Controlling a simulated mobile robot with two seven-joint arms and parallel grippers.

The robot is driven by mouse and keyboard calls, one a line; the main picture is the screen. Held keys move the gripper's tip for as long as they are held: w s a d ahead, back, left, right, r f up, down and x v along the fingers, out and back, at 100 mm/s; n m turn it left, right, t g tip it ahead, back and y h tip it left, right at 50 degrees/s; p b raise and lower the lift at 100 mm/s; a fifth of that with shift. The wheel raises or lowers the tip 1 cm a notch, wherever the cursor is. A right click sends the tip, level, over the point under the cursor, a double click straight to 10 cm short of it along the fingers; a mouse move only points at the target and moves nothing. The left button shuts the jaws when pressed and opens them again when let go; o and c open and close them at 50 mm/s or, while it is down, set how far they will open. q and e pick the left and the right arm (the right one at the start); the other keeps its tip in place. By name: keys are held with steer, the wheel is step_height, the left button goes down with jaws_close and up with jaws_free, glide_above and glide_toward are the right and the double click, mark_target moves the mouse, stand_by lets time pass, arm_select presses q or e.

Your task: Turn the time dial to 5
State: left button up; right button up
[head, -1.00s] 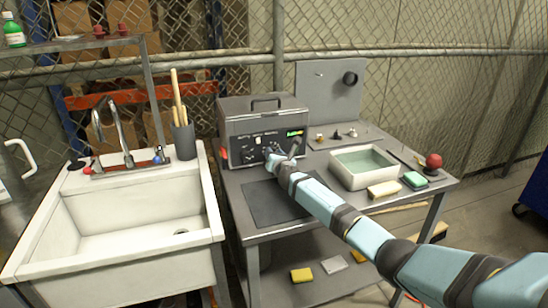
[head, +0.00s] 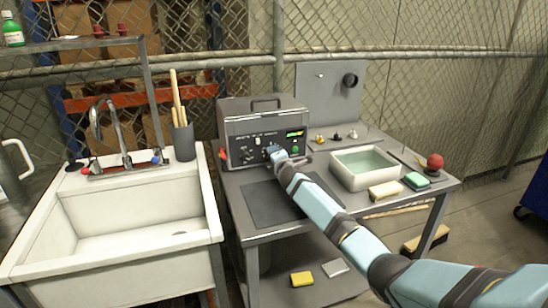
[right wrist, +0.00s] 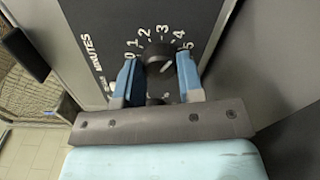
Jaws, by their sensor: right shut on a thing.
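The time dial (right wrist: 159,60) is a dark round knob on a dark panel marked MINUTES, with white numbers from 0 to 5 around its upper side. A short pale pointer mark shows on its face; the exact number it faces is hard to tell. My right gripper (right wrist: 157,84) is shut on the dial, with one blue finger on each side. In the head view my right gripper (head: 273,154) is at the lower front of the grey box (head: 232,125), which has a green display (head: 295,134), and covers the dial. My left gripper is not in view.
A water-filled tray (head: 350,181), a cream block (head: 384,190), a green sponge (head: 416,180) and a red ball (head: 435,161) are on the table right of my arm. A dark mat (head: 265,205) lies in front of the box. A white sink (head: 60,228) stands at left.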

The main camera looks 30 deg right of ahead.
steer(key=m, duration=0.5)
steer(key=shift+m, duration=0.4)
stand_by(0.3)
steer(key=o, duration=0.9)
steer(key=p+v, duration=0.1)
steer(key=v, duration=1.1)
steer(key=shift+s+p, duration=0.35)
steer(key=shift+s, duration=0.05)
steer(key=shift+s+a, duration=0.1)
steer(key=shift+s, duration=0.45)
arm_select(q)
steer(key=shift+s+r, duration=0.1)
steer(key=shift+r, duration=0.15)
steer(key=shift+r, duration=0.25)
